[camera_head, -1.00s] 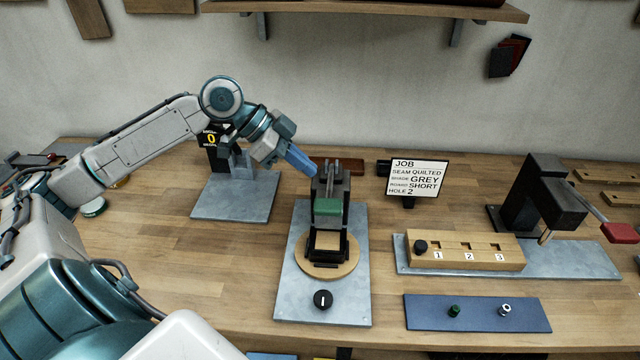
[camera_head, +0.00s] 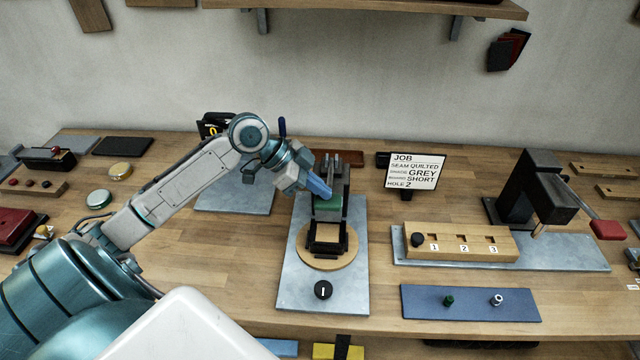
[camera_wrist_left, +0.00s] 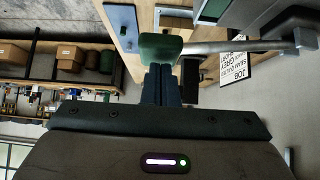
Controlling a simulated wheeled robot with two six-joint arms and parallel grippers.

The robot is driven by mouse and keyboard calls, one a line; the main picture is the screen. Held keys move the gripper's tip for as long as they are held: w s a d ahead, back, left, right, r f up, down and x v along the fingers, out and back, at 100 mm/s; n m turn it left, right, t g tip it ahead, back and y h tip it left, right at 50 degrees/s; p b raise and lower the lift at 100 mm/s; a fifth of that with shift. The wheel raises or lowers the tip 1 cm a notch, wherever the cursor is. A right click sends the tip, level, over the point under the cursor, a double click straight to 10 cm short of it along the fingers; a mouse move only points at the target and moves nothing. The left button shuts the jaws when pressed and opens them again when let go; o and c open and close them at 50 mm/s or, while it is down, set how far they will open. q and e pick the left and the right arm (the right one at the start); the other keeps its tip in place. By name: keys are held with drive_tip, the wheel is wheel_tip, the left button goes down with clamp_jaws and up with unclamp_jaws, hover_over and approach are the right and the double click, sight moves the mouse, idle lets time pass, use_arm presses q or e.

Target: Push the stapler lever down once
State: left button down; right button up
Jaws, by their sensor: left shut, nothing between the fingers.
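A black device with a green lever pad (camera_head: 328,208) stands on a grey plate (camera_head: 295,285) in the middle of the bench. I take it for the stapler; no label shows. My left gripper (camera_head: 325,193) is shut and empty. Its blue fingers slant down from the left to the pad. In the left wrist view the fingertips (camera_wrist_left: 161,70) are right at the edge of the green pad (camera_wrist_left: 160,48), and a metal lever bar (camera_wrist_left: 240,46) runs right from it. Contact cannot be told for sure. My right gripper is out of view.
Behind my left arm is a counter device (camera_head: 213,127) with an upright dark blue handle (camera_head: 282,127). Right are a job sign (camera_head: 414,171), a wooden block (camera_head: 462,258) with numbered slots, a black press (camera_head: 527,195) with a red handle, and a blue mat (camera_head: 470,317). A dial (camera_head: 323,290) sits in front.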

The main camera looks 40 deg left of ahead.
sight(318, 209)
use_arm(q)
drive_tip(key=shift+m+t+y, duration=0.3)
drive_tip(key=shift+m+t, duration=0.1)
drive_tip(key=f+b, duration=0.2)
drive_tip(key=f, duration=0.1)
drive_tip(key=s+f+b, duration=0.1)
drive_tip(key=b, duration=0.1)
drive_tip(key=shift+d+f, duration=0.25)
drive_tip(key=shift+d, duration=0.05)
drive_tip(key=shift+f, duration=0.35)
drive_tip(key=shift+s, duration=0.25)
drive_tip(key=shift+d+f, duration=0.1)
